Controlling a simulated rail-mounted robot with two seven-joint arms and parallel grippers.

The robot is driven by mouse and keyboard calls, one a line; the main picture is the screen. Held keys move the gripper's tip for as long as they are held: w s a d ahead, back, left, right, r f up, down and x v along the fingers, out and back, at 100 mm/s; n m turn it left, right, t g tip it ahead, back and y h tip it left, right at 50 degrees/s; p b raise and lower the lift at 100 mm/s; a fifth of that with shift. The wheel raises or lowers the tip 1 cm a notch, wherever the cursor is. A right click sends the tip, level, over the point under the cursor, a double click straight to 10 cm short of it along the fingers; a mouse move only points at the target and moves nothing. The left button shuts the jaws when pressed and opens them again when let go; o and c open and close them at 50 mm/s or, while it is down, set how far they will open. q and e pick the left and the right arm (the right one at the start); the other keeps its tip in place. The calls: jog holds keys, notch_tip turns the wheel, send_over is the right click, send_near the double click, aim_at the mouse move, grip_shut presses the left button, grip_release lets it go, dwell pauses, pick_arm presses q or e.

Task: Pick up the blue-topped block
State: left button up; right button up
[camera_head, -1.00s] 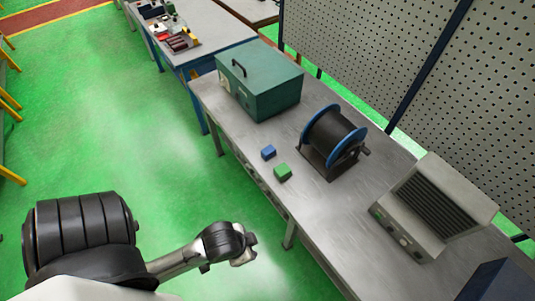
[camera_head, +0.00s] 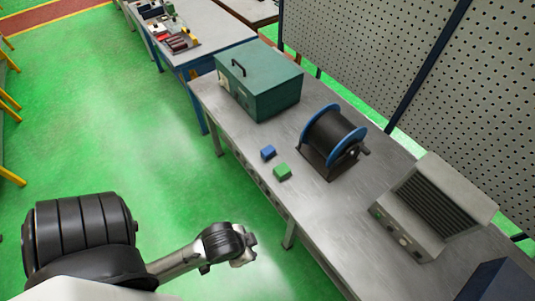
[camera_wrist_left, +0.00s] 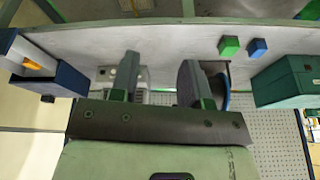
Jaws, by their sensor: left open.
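The blue-topped block (camera_head: 268,153) sits on the grey bench near its left edge. A green-topped block (camera_head: 282,171) sits close beside it, apart, a little nearer to me. In the left wrist view the blue block (camera_wrist_left: 257,48) is right of the green block (camera_wrist_left: 228,46), both in the upper right. My left gripper (camera_head: 246,251) is over the green floor, off the bench's left side and well short of the blocks. In its wrist view the two fingers (camera_wrist_left: 157,80) stand apart with nothing held between them. My right gripper is not in view.
A teal case (camera_head: 262,85) stands behind the blocks. A blue-rimmed black spool (camera_head: 333,137) stands to their right. A grey slatted device (camera_head: 428,210) is nearer on the bench (camera_head: 318,222). A perforated panel (camera_head: 400,50) rises along the far side. Bench surface around the blocks is clear.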

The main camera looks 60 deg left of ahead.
pick_arm(q)
jog(key=shift+a, duration=0.1)
jog(key=o, duration=0.7)
jog(key=shift+c, duration=0.2)
